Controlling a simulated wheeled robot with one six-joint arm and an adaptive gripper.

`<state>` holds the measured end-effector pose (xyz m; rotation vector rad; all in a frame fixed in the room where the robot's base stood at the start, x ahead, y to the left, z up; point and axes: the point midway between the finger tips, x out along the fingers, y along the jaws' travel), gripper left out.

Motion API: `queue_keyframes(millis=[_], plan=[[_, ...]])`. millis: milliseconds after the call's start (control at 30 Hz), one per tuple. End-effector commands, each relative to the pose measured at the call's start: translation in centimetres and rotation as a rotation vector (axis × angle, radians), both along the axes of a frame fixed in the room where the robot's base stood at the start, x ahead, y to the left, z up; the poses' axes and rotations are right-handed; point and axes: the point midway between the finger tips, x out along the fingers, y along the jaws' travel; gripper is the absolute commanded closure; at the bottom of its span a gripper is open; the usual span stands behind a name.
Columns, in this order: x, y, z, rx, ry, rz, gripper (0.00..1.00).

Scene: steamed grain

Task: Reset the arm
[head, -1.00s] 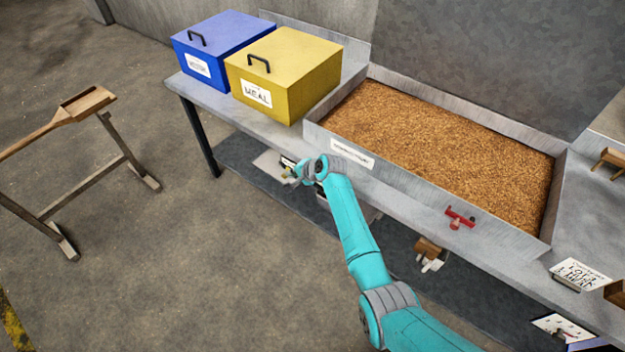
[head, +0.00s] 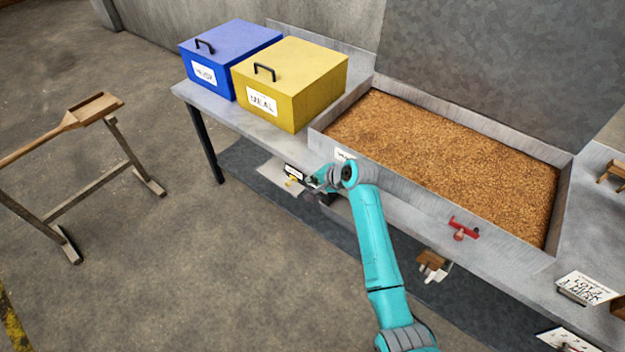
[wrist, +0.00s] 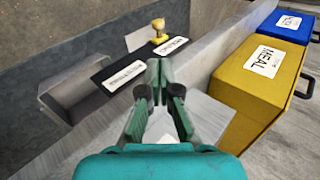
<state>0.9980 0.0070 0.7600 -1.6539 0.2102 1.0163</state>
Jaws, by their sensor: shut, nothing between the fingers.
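My teal arm (head: 375,240) reaches up to the front edge of the steel bench in the head view. My gripper (head: 318,182) is at its far end, in front of the grain tray's left corner and partly hidden by the wrist. In the wrist view my gripper (wrist: 158,72) has its green fingers together at the tips, with nothing between them.
A yellow box labelled MEAL (head: 290,80) and a blue box (head: 228,55) stand on the bench left of the grain tray (head: 480,207). A red valve-like fitting (head: 462,226) sticks out in front. A wooden paddle on a stand (head: 95,108) is at left. Floor between is clear.

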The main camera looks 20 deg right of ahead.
Motion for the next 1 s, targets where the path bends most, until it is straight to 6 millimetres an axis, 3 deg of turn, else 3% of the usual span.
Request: queue_keyframes(millis=[433, 567, 767, 1000], plan=[[-0.1, 0.0, -0.1, -0.001, 0.000, 0.001, 1.00], [-1.3, 0.1, -1.4, -0.018, -0.010, 0.001, 1.00], [-6.5, 0.3, -5.5, -0.100, -0.074, 0.007, 1.00], [-14.3, 0.2, -9.2, -0.233, -0.168, 0.023, 1.00]])
